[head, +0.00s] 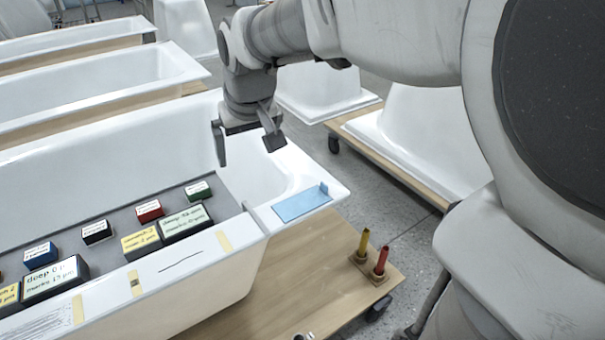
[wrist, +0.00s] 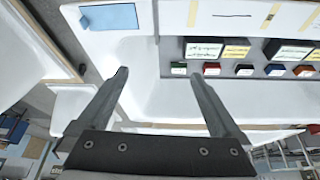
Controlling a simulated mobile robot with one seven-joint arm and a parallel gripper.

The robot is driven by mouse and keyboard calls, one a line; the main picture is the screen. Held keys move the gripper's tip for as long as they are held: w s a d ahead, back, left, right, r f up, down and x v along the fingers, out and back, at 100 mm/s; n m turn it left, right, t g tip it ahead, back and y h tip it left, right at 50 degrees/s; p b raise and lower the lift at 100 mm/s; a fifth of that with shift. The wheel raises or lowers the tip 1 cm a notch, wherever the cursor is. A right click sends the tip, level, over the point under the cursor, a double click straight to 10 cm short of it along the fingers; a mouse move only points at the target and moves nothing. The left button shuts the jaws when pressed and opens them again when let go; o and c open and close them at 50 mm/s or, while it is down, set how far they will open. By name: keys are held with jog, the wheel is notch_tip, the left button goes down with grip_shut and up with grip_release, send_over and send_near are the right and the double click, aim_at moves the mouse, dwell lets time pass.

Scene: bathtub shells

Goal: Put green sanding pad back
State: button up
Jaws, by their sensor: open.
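A small green block with a white label, which looks like the green sanding pad (head: 198,191), sits on a grey board (head: 112,221) in the nearest white bathtub. It stands behind a larger box with a pale green label (head: 184,222), at the board's right end. In the wrist view the green pad (wrist: 179,69) shows just beyond the right fingertip, and the green-labelled box (wrist: 203,50) is above it. My gripper (head: 247,150) is open and empty, raised over the right end of the tub. Its two fingers (wrist: 160,76) are spread wide.
Red (head: 149,210), black (head: 96,232) and blue (head: 40,255) blocks and yellow-labelled boxes (head: 141,242) share the board. A light blue sheet (head: 302,204) lies on the tub's right rim. Two upright yellow and red sticks (head: 380,262) stand on the wooden base. More tubs stand behind.

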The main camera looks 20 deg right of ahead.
jog(key=s+d+f, duration=0.1)
jog(key=s+d, duration=0.2)
jog(key=s, duration=1.6)
jog(key=shift+m+t, duration=0.4)
jog(key=shift+r, duration=0.1)
notch_tip(320, 180, up, 11)
jog(key=p, duration=1.1)
